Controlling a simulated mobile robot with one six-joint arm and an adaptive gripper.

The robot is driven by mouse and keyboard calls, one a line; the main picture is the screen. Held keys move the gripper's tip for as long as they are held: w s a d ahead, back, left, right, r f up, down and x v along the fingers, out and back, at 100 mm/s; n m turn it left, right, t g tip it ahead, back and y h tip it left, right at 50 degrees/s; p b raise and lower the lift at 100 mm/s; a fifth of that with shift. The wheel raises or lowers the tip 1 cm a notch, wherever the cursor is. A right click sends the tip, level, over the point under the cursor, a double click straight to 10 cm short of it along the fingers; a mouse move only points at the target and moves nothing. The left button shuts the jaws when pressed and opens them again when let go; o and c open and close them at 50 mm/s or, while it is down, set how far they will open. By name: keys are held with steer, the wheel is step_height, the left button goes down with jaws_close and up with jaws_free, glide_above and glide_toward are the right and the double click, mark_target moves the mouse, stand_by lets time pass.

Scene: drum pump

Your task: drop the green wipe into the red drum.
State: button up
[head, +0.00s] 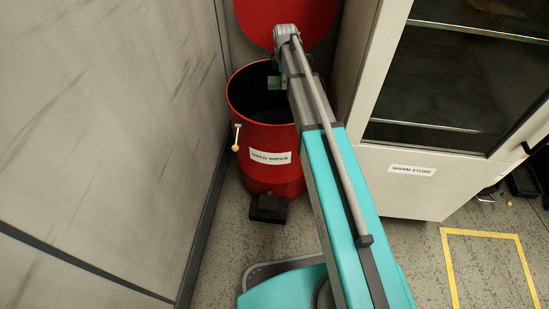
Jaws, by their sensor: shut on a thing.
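The red drum (273,177) stands in the corner, labelled "USED WIPES". Its round red lid (262,18) is raised behind the open mouth. The green wipe (274,83) shows as a small green patch over the drum's opening, just left of my arm's end. My gripper (279,70) is at the end of the outstretched arm, over the drum's mouth, and is shut on the wipe. The fingers are small and mostly hidden by my arm. The wipe's height above the rim is hard to tell.
A grey wall panel (110,120) stands close on the left. A white cabinet (405,185) labelled "WARM STORE", with a dark glass door, stands close on the right. A black pedal (268,208) is at the drum's foot. Yellow tape (449,265) marks clear floor at lower right.

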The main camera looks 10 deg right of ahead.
steer(key=o, duration=0.9)
steer(key=shift+c, duration=0.2)
steer(key=shift+s, duration=0.2)
steer(key=s+a+r+m, duration=0.1)
steer(key=s+a+m, duration=0.1)
steer(key=s+m, duration=2.05)
steer(key=s+r+n+p, duration=0.3)
steer(key=r+p, duration=1.1)
steer(key=s+r+n+p, duration=0.3)
steer(key=r+p, duration=1.1)
steer(key=shift+p, duration=0.4)
steer(key=shift+s+f, duration=0.1)
